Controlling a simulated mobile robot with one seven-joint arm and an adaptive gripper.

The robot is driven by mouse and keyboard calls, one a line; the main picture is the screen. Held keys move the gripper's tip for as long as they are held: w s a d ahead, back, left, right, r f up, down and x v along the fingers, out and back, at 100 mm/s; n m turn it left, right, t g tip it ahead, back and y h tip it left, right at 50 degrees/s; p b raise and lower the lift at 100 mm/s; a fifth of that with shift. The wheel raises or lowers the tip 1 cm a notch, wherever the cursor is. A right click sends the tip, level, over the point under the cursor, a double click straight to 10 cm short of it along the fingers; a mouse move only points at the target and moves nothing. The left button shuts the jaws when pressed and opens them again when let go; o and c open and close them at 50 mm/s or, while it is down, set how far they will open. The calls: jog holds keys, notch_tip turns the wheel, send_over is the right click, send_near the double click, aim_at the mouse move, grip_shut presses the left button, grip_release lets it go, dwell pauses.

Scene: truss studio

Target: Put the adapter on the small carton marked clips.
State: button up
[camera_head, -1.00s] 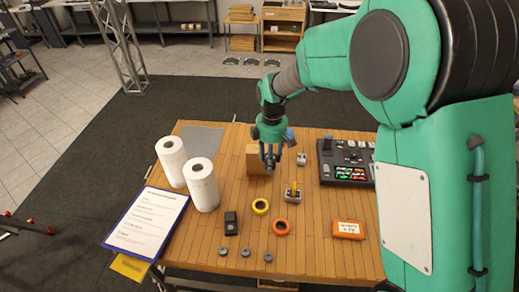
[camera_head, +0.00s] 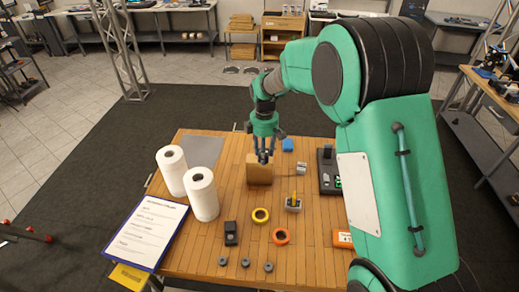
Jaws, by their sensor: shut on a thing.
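A small brown carton (camera_head: 259,176) stands upright on the wooden table, towards the back. No marking on it can be read from here. My gripper (camera_head: 264,158) points down at the carton's top, with its dark fingers in front of the upper part. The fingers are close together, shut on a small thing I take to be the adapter. The fingers hide most of it, so its shape is unclear. I cannot tell whether it touches the carton.
Two white paper rolls (camera_head: 203,195) stand left of the carton. A blue thing (camera_head: 288,145) lies behind. My arm covers the right side.

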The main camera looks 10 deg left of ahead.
jog(key=shift+w+a+f, duration=0.1)
jog(key=shift+w+a, duration=0.3)
jog(key=shift+w, duration=0.65)
jog(key=shift+w+a+f, duration=0.1)
jog(key=shift+w+a, duration=0.3)
jog(key=shift+w, duration=0.7)
jog(key=shift+w+a+f, duration=0.1)
jog(key=shift+w+a, duration=0.3)
jog(key=shift+w, duration=0.65)
jog(key=shift+f+p, duration=0.4)
jog(key=shift+f, duration=1.3)
jog(key=shift+f, duration=0.2)
jog(key=o, duration=1.2)
jog(key=shift+o, duration=0.2)
jog(key=shift+r, duration=0.1)
notch_tip(320, 180, up, 12)
